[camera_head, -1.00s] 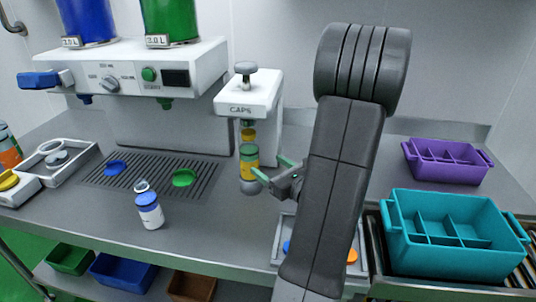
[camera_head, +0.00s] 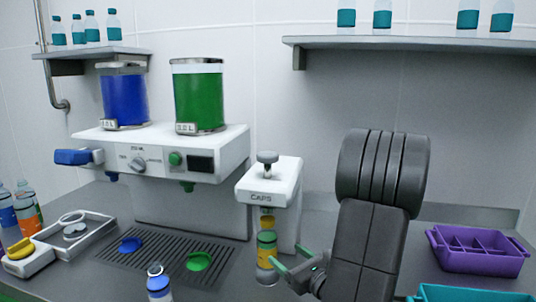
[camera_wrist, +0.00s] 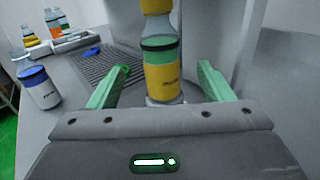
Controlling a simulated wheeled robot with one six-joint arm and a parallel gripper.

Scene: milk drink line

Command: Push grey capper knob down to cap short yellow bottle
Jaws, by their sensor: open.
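The capper (camera_head: 270,185) is a white unit marked CAPS, with a grey knob (camera_head: 267,158) standing raised on its top. The short yellow bottle (camera_head: 267,250), with a green band, stands upright under the capper head. The bottle also shows in the wrist view (camera_wrist: 162,75), between my fingers. A yellow piece sits directly above it at the capper head. My gripper (camera_head: 287,263) is open around the bottle's lower right side, its green fingers apart from it. In the wrist view the gripper (camera_wrist: 160,90) has a finger on each side of the bottle with gaps.
The dispenser (camera_head: 165,150) stands left of the capper. A purple crate (camera_head: 470,262) and teal crate (camera_head: 465,294) are at the right. A shelf (camera_head: 400,46) hangs above.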

